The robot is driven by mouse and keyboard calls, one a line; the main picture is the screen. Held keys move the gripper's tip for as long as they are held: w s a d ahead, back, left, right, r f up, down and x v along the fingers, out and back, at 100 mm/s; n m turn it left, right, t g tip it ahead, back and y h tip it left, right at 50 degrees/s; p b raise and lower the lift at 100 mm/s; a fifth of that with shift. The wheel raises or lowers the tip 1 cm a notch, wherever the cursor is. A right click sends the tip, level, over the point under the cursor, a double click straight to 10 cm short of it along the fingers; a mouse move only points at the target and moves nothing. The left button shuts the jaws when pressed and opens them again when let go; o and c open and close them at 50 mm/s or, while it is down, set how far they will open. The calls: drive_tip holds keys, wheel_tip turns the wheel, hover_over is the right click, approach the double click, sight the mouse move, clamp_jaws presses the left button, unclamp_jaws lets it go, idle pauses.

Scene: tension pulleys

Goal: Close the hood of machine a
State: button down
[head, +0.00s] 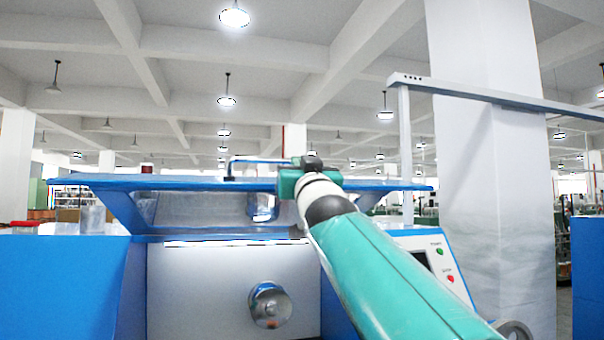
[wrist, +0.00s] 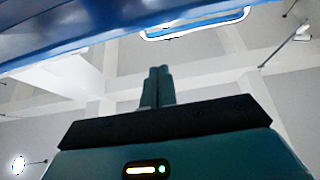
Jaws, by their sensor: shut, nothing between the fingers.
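The machine's blue hood (head: 180,182) is a wide, nearly level panel seen almost edge-on in the head view, raised above the white front. In the head view my arm reaches over the hood's middle; the fingertips cannot be made out there. No label showing "a" is visible.
The white front (head: 205,280) carries a round metal knob (head: 270,305). A control panel with green and red buttons (head: 450,279) is to the right. A white pillar (head: 490,180) and a grey overhead rail (head: 500,97) stand right of the machine. A clear cup (head: 92,219) sits at left.

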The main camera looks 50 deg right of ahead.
drive_tip(key=w+f, duration=0.1)
drive_tip(key=d+f, duration=0.1)
drive_tip(key=f, duration=0.1)
drive_tip(key=shift+w+d, duration=0.1)
drive_tip(key=shift+w, duration=0.3)
drive_tip(key=shift+f, duration=0.2)
idle(0.4)
